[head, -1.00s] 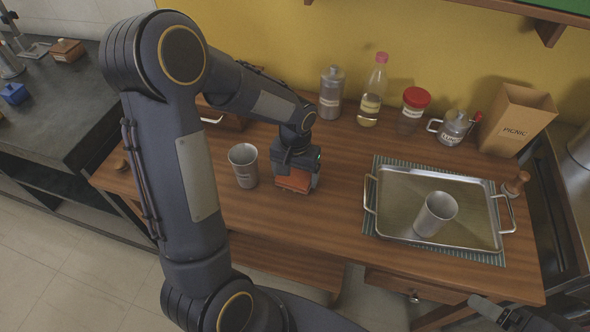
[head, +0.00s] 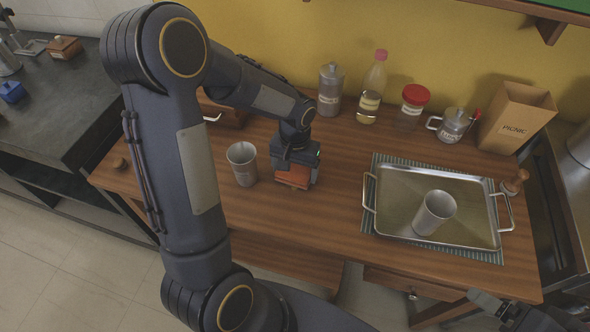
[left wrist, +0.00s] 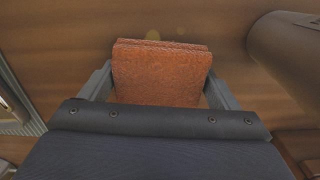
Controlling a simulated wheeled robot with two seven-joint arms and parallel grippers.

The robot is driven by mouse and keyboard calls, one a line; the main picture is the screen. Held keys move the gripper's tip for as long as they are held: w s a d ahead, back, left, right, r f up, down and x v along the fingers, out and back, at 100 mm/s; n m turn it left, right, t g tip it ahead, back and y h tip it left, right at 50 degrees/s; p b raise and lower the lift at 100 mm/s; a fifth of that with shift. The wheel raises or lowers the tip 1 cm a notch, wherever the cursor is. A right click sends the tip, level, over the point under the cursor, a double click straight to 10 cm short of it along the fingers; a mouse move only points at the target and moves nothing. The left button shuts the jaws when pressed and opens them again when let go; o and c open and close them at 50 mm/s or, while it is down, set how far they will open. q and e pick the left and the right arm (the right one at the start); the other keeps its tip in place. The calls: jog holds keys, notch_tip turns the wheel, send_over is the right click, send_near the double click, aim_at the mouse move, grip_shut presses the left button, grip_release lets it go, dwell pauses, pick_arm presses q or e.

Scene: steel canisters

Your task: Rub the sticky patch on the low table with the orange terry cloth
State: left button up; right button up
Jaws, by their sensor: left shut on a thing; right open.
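The orange terry cloth (head: 293,177) is a folded pad held between the fingers of my left gripper (head: 294,168), low at the wooden table (head: 330,215). In the left wrist view the cloth (left wrist: 160,75) fills the space between both fingers. A pale yellowish spot (left wrist: 152,35), which looks like the sticky patch, shows on the wood just beyond the cloth's edge. In the head view the patch is hidden by the gripper and arm. I cannot tell whether the cloth touches the wood. My right gripper (head: 505,315) is open and empty at the bottom right, off the table's front.
A steel cup (head: 242,164) stands close left of my left gripper. A metal tray (head: 385,220) with another cup (head: 434,212) lies to the right. A canister (head: 330,90), bottle (head: 372,90) and red-lidded jar (head: 412,106) line the back. The wood between gripper and tray is clear.

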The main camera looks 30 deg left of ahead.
pick_arm(q)
jog(key=r, duration=0.2)
jog(key=r+p, duration=0.1)
jog(key=shift+s+d+r, duration=0.1)
jog(key=shift+s+r, duration=0.15)
jog(key=shift+s, duration=0.05)
jog(key=shift+w+r+p, duration=0.2)
jog(key=shift+r+p, duration=0.45)
jog(key=shift+p, duration=0.05)
jog(key=shift+s+r+p, duration=0.1)
jog(key=shift+r+p, duration=1.15)
jog(key=shift+r, duration=0.35)
pick_arm(e)
jog(key=r, duration=0.3)
jog(key=s+r, duration=0.1)
jog(key=r, duration=0.1)
jog(key=shift+d+r, duration=0.3)
jog(key=shift+d, duration=0.05)
